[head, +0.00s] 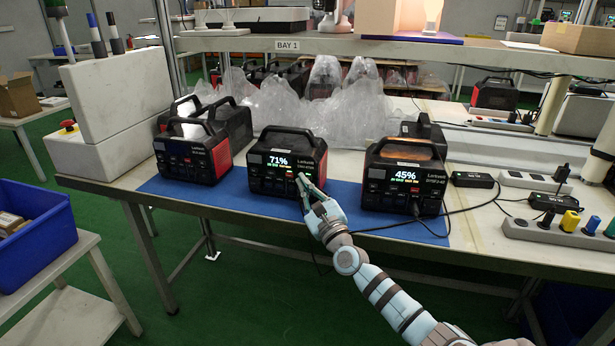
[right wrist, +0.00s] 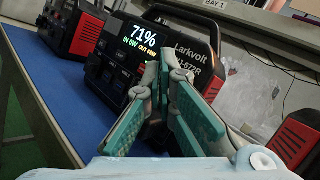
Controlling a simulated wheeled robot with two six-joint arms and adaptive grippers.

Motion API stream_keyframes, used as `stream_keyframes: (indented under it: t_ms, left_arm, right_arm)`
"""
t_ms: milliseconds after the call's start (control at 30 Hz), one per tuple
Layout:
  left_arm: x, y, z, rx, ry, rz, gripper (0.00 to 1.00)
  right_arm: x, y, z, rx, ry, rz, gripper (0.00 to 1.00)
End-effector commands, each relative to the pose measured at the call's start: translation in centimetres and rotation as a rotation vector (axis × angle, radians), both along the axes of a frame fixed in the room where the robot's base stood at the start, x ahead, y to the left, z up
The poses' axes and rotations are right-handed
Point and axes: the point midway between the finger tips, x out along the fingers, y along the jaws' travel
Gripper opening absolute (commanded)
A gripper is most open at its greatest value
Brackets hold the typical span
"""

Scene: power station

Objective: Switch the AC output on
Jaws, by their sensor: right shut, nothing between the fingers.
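The middle power station (head: 287,165), black with red side and top handle, stands on a blue mat (head: 215,198). Its lit screen (head: 280,161) reads 71%, with smaller in and out figures below. In the right wrist view the same station (right wrist: 165,35) shows its screen (right wrist: 139,38) and part of its front buttons. My right gripper (head: 303,181) is at the lower right of its front. Its teal fingers (right wrist: 166,68) are shut and empty, and hide part of the front panel. I cannot tell whether the fingertips touch it. My left gripper is not in view.
A station with a dark screen (head: 190,157) stands to the left, and one reading 45% (head: 404,178) with a cable plugged in stands to the right. Clear plastic bags (head: 265,105) lie behind. Power strips (head: 560,232) and adapters occupy the right of the bench.

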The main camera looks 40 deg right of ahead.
Motion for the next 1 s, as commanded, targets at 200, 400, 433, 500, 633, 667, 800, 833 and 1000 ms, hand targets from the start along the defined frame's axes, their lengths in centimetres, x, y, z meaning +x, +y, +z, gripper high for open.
stream_keyframes:
  t_ms: [200, 400, 433, 500, 633, 667, 800, 833, 1000]
  left_arm:
    - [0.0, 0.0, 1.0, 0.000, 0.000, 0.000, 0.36]
    - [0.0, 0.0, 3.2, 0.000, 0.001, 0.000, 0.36]
    - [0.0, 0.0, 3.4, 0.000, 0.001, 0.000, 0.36]
    - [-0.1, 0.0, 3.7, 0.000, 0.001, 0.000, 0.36]
    - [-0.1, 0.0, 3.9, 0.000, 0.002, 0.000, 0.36]
    - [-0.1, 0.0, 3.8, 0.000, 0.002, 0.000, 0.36]
    - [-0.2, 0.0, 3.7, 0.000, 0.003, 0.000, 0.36]
    - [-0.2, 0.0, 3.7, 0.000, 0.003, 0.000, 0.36]
    - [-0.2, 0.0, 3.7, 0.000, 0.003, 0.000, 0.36]
  right_arm:
    - [-0.5, 0.8, 0.2, 0.001, 0.001, 0.002, 0.00]
    - [-2.3, 3.3, 0.3, 0.003, 0.002, 0.002, 0.00]
    - [-2.5, 3.6, 0.3, 0.002, 0.001, 0.002, 0.00]
    - [-3.0, 4.4, 0.2, 0.001, 0.001, 0.001, 0.00]
    - [-3.4, 5.0, 0.1, 0.000, 0.000, 0.000, 0.00]
    - [-3.4, 5.0, 0.0, 0.000, 0.000, 0.000, 0.00]
    - [-3.4, 4.9, 0.0, 0.000, 0.000, 0.000, 0.00]
    - [-3.4, 4.9, 0.0, 0.000, 0.000, 0.000, 0.00]
    - [-3.4, 4.9, 0.0, 0.000, 0.000, 0.000, 0.00]
